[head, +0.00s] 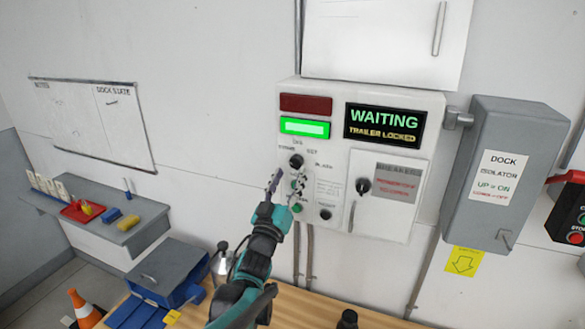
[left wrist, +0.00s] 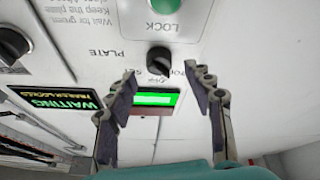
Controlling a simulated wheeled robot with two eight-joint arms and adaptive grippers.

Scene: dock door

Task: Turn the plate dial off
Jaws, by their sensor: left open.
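The plate dial (head: 296,160) is a small black knob on the white control box (head: 285,95), below the lit green lamp (head: 304,128). In the left wrist view, which is upside down, the dial (left wrist: 158,60) has the word PLATE beside it. My left gripper (head: 287,186) is open in front of the panel. In the wrist view its fingertips (left wrist: 159,73) stand on either side of the dial, with a gap on both sides; I cannot tell how far they are from the panel. My right gripper is not in view.
A black breaker knob (head: 364,186) is to the right, below the WAITING display (head: 384,123). A grey dock isolator box (head: 506,165) hangs further right. A wooden bench (head: 290,308) runs below; a shelf (head: 148,217) is at left.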

